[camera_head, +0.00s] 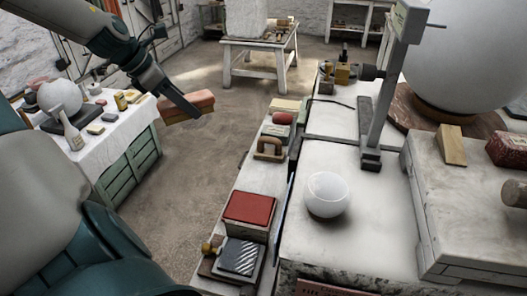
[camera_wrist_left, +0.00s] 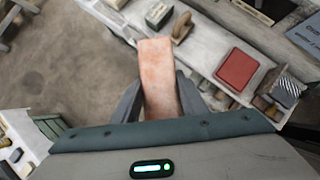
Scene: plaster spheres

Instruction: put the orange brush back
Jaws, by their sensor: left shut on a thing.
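My left gripper (camera_head: 190,108) reaches in from the upper left, shut on an orange-pink block-shaped brush (camera_head: 187,106). The brush is held in the air over the floor, between the cloth-covered table on the left and the long bench on the right. In the left wrist view the brush (camera_wrist_left: 158,70) shows its pale orange long face, between the two dark fingers of the gripper (camera_wrist_left: 160,98). No bristles can be made out clearly. My right gripper is not in view.
The narrow side shelf (camera_head: 238,172) holds a red block (camera_head: 249,208), a wooden-handled float (camera_head: 269,149) and other tools. A white sphere (camera_head: 327,194) sits on the bench beside it. The cloth-covered table (camera_head: 118,128) carries several items. Open floor lies between.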

